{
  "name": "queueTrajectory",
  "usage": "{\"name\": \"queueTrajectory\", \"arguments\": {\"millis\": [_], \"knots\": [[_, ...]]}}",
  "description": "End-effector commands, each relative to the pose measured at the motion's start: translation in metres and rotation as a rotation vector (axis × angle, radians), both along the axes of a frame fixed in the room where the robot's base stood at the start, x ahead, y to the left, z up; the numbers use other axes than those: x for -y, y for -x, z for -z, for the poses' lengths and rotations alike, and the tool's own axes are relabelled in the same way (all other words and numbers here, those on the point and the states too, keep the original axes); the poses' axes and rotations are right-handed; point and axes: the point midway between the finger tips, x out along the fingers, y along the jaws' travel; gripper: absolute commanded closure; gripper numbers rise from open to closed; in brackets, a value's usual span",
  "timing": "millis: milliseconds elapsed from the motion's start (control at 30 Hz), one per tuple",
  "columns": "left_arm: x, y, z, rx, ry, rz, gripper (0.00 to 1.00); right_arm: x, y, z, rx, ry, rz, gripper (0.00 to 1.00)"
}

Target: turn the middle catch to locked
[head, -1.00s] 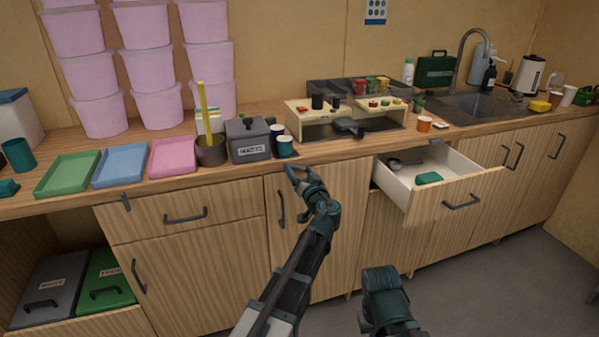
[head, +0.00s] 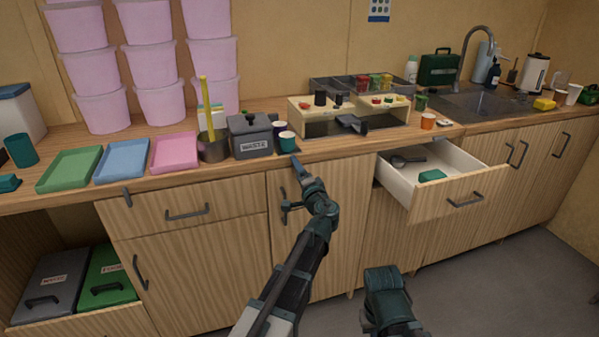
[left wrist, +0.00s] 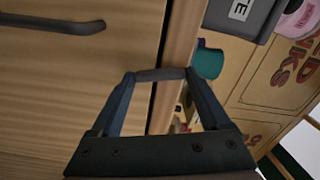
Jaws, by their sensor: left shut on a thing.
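My left gripper (head: 298,164) is at the counter's front edge, above the middle cabinet door (head: 318,235). In the left wrist view its two fingers (left wrist: 160,76) are shut on the ends of a small dark bar, the middle catch (left wrist: 160,74). The bar spans the gap between the door face and the counter edge. In the head view the gripper hides this catch. Another dark catch (head: 127,197) hangs upright at the counter edge to the left. My right gripper is not seen.
A drawer (head: 455,200) stands open to the right, with a green item inside. A teal cup (head: 287,142) and a grey waste bin (head: 250,138) stand on the counter just behind the gripper. Door handles (head: 284,208) stick out below.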

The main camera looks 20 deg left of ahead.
Motion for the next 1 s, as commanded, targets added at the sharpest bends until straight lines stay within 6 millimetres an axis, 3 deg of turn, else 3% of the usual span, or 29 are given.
{"name": "queueTrajectory", "arguments": {"millis": [400,1000], "knots": [[-0.0026,0.0033,0.0016,-0.128,-0.189,0.001,0.76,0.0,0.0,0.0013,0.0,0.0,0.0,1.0],[-0.0032,0.004,0.0019,-0.16,-0.236,0.001,0.76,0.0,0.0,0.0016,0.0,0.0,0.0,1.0]]}}
